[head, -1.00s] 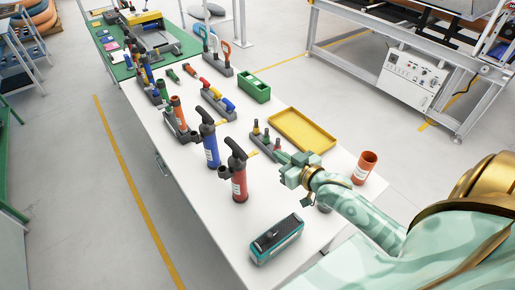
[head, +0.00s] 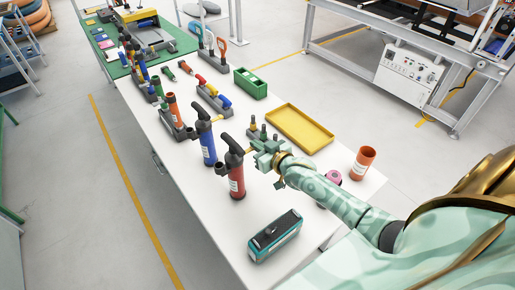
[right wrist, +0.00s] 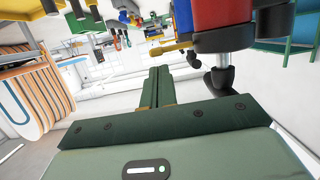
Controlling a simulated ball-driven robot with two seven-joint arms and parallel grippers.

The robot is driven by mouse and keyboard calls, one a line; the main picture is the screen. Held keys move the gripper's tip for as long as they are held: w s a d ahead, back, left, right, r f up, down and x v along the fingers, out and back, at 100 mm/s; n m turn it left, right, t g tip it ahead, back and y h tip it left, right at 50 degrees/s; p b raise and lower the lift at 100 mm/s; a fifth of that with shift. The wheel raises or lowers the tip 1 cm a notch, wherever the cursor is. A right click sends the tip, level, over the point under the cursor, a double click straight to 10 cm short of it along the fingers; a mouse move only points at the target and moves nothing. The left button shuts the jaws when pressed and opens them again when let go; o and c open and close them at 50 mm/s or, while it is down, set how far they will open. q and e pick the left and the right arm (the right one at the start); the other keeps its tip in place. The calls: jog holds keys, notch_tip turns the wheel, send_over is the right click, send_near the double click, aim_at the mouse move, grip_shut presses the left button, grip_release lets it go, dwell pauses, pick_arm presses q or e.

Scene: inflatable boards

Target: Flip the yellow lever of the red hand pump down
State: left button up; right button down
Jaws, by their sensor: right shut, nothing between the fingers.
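The red hand pump (head: 236,180) stands upright on the white table, with its black T-handle on top. In the right wrist view the scene is upside down, and the red pump (right wrist: 222,14) is at the upper right. Its yellow lever (right wrist: 170,47) sticks out sideways to the left there, roughly level. My right gripper (head: 260,148) is beside the pump's head, on its right in the head view, and hides most of the lever there. Its fingers (right wrist: 158,76) are shut and empty, close to the lever's tip; I cannot tell whether they touch. My left gripper is not in view.
A blue hand pump (head: 207,148) stands just behind the red one. A yellow tray (head: 300,128), a green box (head: 250,84) and an orange cup (head: 363,162) are on the table. A teal-and-black device (head: 275,236) lies near the front; the table around it is bare.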

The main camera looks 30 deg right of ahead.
jog(key=shift+f, duration=0.35)
